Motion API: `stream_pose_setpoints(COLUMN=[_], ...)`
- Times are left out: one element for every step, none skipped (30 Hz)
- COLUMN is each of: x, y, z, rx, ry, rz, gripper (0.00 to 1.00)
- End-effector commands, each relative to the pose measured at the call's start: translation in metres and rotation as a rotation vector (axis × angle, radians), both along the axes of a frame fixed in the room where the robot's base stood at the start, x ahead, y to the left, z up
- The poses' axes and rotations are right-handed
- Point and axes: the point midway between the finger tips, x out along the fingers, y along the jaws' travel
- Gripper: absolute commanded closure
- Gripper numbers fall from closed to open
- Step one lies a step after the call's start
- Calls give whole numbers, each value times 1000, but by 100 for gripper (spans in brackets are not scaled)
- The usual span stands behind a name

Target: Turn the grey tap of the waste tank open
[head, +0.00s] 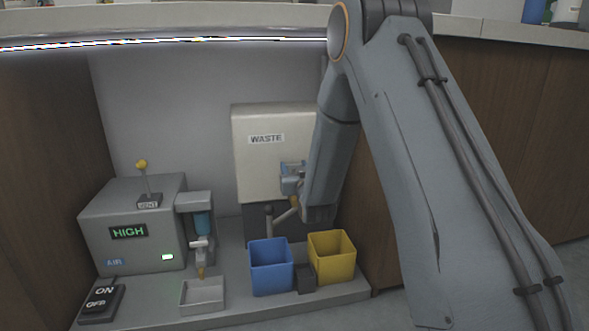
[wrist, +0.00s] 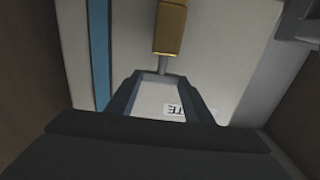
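The cream waste tank (head: 262,128) stands at the back of the bench with a "WASTE" label on its front. Just past the fingertips, the wrist view shows a brass block (wrist: 170,27) on a grey stem (wrist: 164,64). I cannot tell whether the fingers touch the stem. My arm hides the tank's right side.
A blue bin (head: 271,281) and a yellow bin (head: 347,271) stand below, with a small dark block (head: 305,279) between them. The grey press unit (head: 105,225) reads "HIGH" at left, with a shallow tray (head: 202,310) and an ON/OFF switch (head: 101,304) in front. Wooden panels (head: 378,205) flank the alcove.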

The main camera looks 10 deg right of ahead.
Motion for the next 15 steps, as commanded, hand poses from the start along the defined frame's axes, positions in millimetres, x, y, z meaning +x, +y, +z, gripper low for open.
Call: stream_pose_setpoints(x=[0, 0, 0, 0, 0, 0, 0, 0, -1, -1, -1, -1, -1, -1, -1], y=[0, 0, 0, 0, 0, -1, -1, -2, -2, -2, -2, -3, -4, -4, -5], z=[0, 0, 0, 0, 0, 0, 0, 0, 0, 0, 0, 0, 0, 1, 1], rx=[0, 0, 0, 0, 0, 0, 0, 0, 0, 0, -1, 0, 0, -1, 0], ry=[0, 0, 0, 0, 0, 0, 1, 1, 1, 1, 1, 2, 2, 2, 2], rz=[0, 0, 0, 1, 2, 5, 8, 13, 24, 32, 43, 60, 73, 90, 114], gripper=[73, 76, 76, 76, 76, 76, 76, 76, 76, 76, 76, 76, 76, 76, 76])
